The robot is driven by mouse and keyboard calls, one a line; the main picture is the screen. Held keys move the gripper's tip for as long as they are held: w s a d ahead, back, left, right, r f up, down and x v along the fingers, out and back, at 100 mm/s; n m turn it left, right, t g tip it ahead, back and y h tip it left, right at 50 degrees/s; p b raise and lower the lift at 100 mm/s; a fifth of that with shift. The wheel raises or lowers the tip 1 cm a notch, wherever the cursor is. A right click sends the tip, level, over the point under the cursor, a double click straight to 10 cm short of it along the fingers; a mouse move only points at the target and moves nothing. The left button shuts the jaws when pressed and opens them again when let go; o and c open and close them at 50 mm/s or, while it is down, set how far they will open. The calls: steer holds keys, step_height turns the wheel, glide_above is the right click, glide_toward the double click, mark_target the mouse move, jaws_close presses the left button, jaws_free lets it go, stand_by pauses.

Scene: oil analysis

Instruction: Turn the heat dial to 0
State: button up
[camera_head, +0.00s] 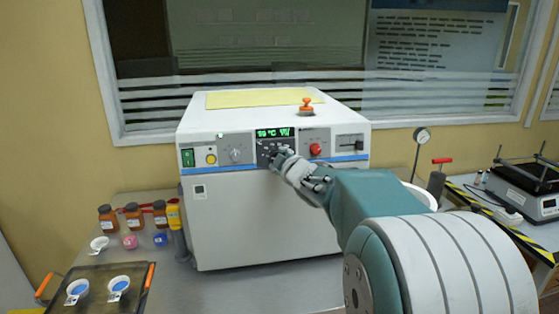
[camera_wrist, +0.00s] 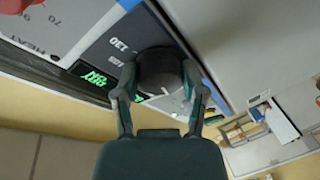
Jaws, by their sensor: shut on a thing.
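The white machine (camera_head: 262,215) stands on the bench with a control strip across its front. My gripper (camera_head: 277,157) is at the middle panel, just under the green display (camera_head: 273,132). In the wrist view my gripper (camera_wrist: 160,92) has its two fingers on either side of a round black dial (camera_wrist: 160,70) and is shut on it. "120" is printed beside this dial. A red knob (camera_head: 316,150) sits on the light panel to the right; it shows dark red in the wrist view (camera_wrist: 14,5), near the lettering "HEAT". The black dial's pointer cannot be made out.
A grey dial (camera_head: 235,155), yellow button (camera_head: 211,159) and green switch (camera_head: 188,157) lie to the left. An orange-handled stamp-like object (camera_head: 306,106) stands on top. Brown bottles (camera_head: 133,215) and a dark tray (camera_head: 97,301) are on the bench at left.

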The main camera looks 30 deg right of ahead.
steer(key=o, duration=1.1)
steer(key=shift+w+a, duration=0.1)
steer(key=shift+a, duration=0.05)
steer(key=shift+o, duration=0.2)
steer(key=s+r, duration=0.1)
steer(key=s, duration=1.1)
steer(key=shift+a+r, duration=0.2)
steer(key=shift+a, duration=0.25)
steer(key=s+a+f+m+g, duration=0.5)
steer(key=s+a, duration=0.3)
steer(key=s, duration=0.3)
steer(key=s+a+f+m+g+y, duration=0.1)
steer(key=s+a+f+m+g, duration=0.4)
steer(key=s+a+f, duration=0.3)
steer(key=s, duration=0.3)
steer(key=shift+g, duration=0.4)
